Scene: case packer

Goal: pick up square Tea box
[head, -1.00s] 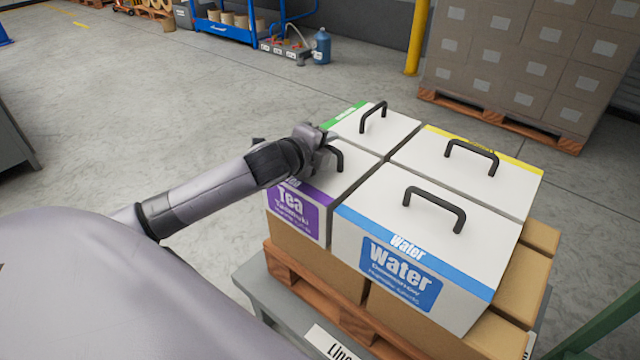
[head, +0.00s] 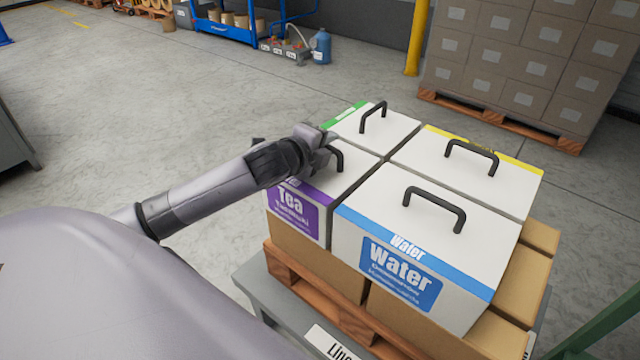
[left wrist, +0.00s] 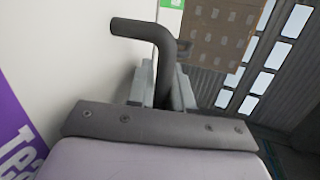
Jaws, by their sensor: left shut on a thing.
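The Tea box (head: 299,211) is white with a purple label and a black handle on top. It sits at the front left of the boxes on the pallet, and its purple label also shows in the left wrist view (left wrist: 16,140). My left gripper (head: 326,155) is at the top of the Tea box, shut on its black handle. In the left wrist view the dark bent handle (left wrist: 150,36) passes between the fingers. My arm and gripper hide part of the box top in the head view. My right gripper is not in view.
The blue-labelled Water box (head: 400,272) stands close on the right. A green-edged box (head: 388,128) is behind, and a yellow-edged box (head: 500,180) is behind right. Brown cartons (head: 335,268) lie beneath on a wooden pallet (head: 318,291). Floor to the left is clear.

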